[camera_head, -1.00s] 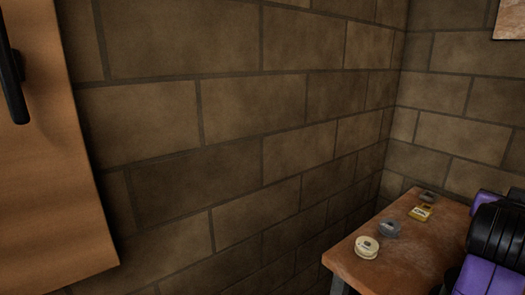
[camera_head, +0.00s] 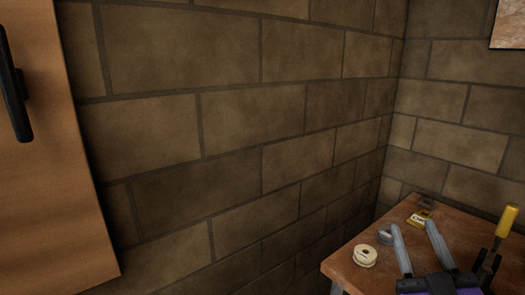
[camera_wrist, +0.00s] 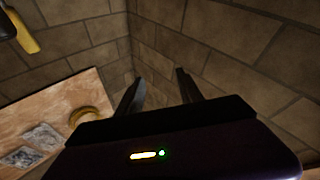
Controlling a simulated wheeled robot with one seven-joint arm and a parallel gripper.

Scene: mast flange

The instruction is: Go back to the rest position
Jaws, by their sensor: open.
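My gripper (camera_head: 415,230) is low at the right of the head view, over the worktable (camera_head: 372,281). Its two grey fingers are spread apart with nothing between them. In the wrist view the dark fingers (camera_wrist: 160,78) also stand apart and point toward the brick wall corner. The gripper's dark body hides the lower part of the wrist view. Most of my arm is outside the head view.
The table holds a cream roll (camera_head: 365,255), a grey roll (camera_head: 385,236), a yellow item (camera_head: 420,217) and a dark grey item (camera_head: 427,202). A yellow-handled tool (camera_head: 507,220) stands upright at right. A wooden door or panel (camera_head: 50,190) with a black handle is at left.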

